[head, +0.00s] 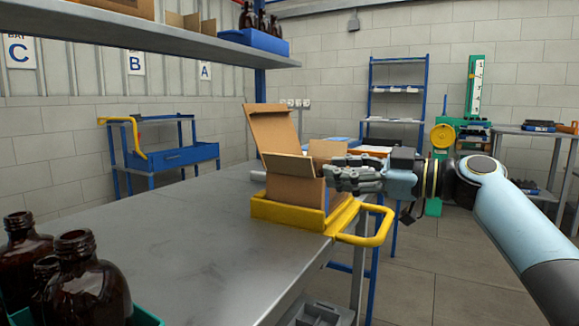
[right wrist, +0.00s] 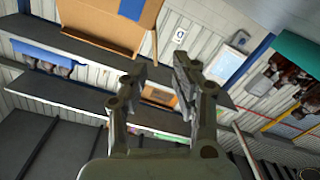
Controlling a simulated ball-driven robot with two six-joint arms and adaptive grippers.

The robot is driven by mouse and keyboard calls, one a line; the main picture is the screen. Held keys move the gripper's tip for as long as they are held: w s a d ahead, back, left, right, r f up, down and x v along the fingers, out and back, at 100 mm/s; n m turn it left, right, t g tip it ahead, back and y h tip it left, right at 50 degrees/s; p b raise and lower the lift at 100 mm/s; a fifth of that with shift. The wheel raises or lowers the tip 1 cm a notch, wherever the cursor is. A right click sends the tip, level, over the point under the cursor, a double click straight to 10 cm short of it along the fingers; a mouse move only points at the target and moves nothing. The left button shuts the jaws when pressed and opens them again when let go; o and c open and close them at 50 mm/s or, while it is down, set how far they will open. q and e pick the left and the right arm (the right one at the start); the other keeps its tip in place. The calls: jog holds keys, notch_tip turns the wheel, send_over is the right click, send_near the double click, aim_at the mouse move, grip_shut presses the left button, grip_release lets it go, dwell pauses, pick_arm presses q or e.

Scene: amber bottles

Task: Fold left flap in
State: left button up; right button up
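An open cardboard box (head: 293,190) stands in a yellow tray (head: 285,212) on the metal table. A tall flap (head: 272,130) stands up on its left side and leans outward. A shorter flap (head: 288,165) sticks out at the near side, and another flap (head: 328,149) shows at the right. My right gripper (head: 330,178) is at the box's right side, close to its upper edge; I cannot tell if it touches. In the right wrist view its fingers (right wrist: 160,68) are apart with nothing between them. Cardboard with a blue stripe (right wrist: 105,22) shows beyond them. My left gripper is not in view.
Amber bottles (head: 85,280) stand in a green crate at the front left. A yellow handle (head: 372,228) sticks out at the table's right edge. A grey shelf (head: 150,35) hangs overhead. The metal table (head: 190,250) is bare between bottles and box.

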aim_at(289, 157)
jog(key=x, duration=1.1)
jog(key=shift+d+r, duration=0.1)
jog(key=shift+r, duration=0.3)
grip_shut()
